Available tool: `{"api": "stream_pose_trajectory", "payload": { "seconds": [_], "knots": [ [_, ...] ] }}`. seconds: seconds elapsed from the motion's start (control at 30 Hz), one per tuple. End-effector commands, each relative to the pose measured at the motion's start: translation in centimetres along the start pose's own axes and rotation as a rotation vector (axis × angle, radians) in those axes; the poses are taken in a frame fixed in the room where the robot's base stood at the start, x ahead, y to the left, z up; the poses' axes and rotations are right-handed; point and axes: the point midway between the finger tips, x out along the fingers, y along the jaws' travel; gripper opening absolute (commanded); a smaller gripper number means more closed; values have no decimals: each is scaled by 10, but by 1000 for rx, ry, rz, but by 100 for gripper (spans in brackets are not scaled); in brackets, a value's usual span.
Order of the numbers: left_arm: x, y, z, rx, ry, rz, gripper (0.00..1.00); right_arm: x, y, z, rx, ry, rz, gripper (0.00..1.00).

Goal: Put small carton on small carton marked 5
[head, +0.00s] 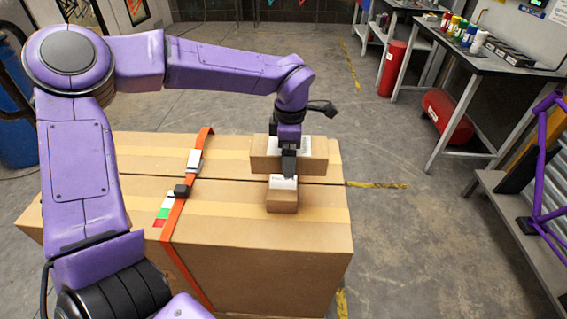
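A small brown carton (283,201) with a white label on its top sits near the front of a big brown box. Another, wider brown carton (262,163) with a white label stands just behind it; my gripper covers its middle. I cannot read a number on either label. My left gripper (288,174) points down, with its dark fingers at the back of the front carton's top, in front of the wider carton. Only one finger side shows, so its opening and any grip are unclear. My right gripper is not in view.
The big box (290,250) bears both cartons, with bare top to their left and right. An orange strap (178,215) with buckles crosses it. A workbench (480,60) with bottles, a red cylinder (447,115) and a purple frame (540,170) stand at the right.

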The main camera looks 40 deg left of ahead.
Motion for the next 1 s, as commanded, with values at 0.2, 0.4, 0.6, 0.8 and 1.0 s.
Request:
{"api": "stream_pose_trajectory", "payload": {
  "seconds": [0.2, 0.4, 0.6, 0.8, 1.0],
  "knots": [
    [40, 26, -15, 3, 3, -4, 45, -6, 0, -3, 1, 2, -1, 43],
    [64, 37, -22, 3, 5, -5, 45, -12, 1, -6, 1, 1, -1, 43],
    [85, 37, -21, 4, 1, -2, 45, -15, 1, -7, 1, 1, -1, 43],
    [86, 37, -21, 4, 0, -2, 45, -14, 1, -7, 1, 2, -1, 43],
    [89, 36, -21, 4, 2, -3, 100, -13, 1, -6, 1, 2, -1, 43]
  ]
}}
